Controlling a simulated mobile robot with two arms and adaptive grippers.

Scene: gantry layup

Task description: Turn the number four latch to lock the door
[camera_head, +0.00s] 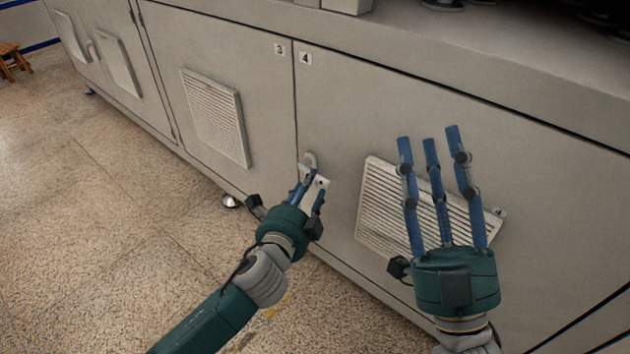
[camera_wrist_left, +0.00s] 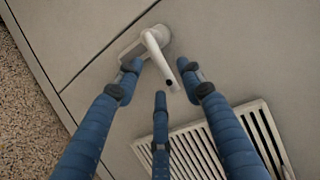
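The number four latch (camera_head: 309,159) is a pale lever handle on the cabinet door marked 4 (camera_head: 340,105), close to the seam with door 3. In the left wrist view the latch (camera_wrist_left: 156,52) has a rounded base, and its lever slants down to the right. My left gripper (camera_head: 307,190) is at the latch with its fingers spread. In the left wrist view, the left gripper (camera_wrist_left: 160,78) has fingertips on either side of the lever and a third below; contact cannot be told. My right gripper (camera_head: 429,142) is open and empty in front of door 4's vent.
Door 4 has a slatted vent (camera_head: 372,215) right of the latch. Door 3 has a similar vent (camera_head: 214,117). A countertop ledge (camera_head: 480,60) runs above the doors. The speckled floor (camera_head: 90,220) at left is mostly clear, with a wooden stool (camera_head: 13,58) far off.

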